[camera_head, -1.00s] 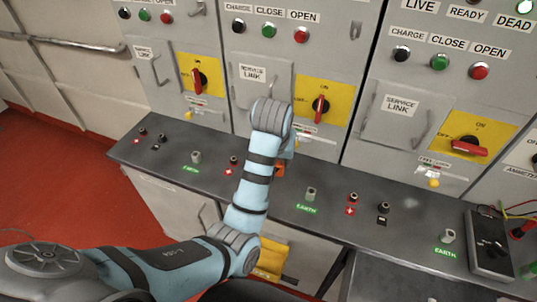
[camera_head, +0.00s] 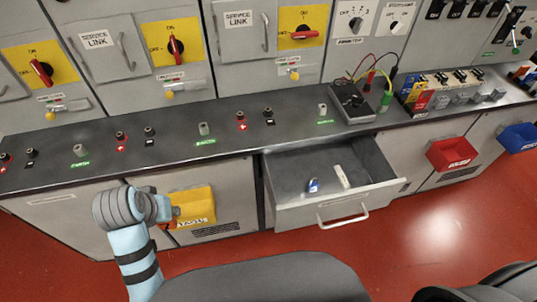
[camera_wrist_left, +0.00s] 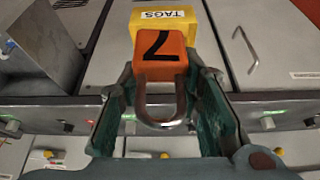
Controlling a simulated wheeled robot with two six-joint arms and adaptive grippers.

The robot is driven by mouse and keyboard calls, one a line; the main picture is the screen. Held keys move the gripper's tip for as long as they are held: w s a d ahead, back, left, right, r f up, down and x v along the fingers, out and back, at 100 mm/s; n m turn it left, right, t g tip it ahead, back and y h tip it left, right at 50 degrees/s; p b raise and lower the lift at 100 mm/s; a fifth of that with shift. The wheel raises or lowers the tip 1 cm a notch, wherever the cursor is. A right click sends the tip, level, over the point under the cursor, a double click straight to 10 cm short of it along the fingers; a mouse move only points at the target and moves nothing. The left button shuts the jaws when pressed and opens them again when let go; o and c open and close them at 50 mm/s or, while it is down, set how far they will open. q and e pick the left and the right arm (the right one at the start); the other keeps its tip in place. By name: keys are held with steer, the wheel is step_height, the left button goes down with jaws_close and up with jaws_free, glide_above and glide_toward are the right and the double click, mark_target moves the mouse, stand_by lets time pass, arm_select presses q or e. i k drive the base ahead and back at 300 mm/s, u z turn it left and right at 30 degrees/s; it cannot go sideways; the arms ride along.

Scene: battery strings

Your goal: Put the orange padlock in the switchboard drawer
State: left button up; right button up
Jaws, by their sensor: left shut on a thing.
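The orange padlock (camera_wrist_left: 160,60), marked with a black 7, is between the fingers of my left gripper (camera_wrist_left: 162,80) in the left wrist view. The gripper is shut on it, with the metal shackle toward the camera. In the head view my left gripper (camera_head: 166,212) is in front of the lower cabinets, left of the drawer. Only a little orange of the padlock (camera_head: 170,225) shows there. The switchboard drawer (camera_head: 290,214) stands open, with a blue padlock (camera_head: 313,185) and a pale slim item (camera_head: 342,176) inside. My right gripper is not in view.
A yellow TAGS bin (camera_head: 195,204) hangs on the cabinet front just behind the gripper. A red bin (camera_head: 452,154) and a blue bin (camera_head: 518,137) hang right of the drawer. A black box with leads (camera_head: 352,102) sits on the counter (camera_head: 222,112). The drawer has free floor.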

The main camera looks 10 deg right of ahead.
mark_target(289, 189)
steer(key=z, duration=2.5)
steer(key=i, duration=2.35)
steer(key=u, duration=3.15)
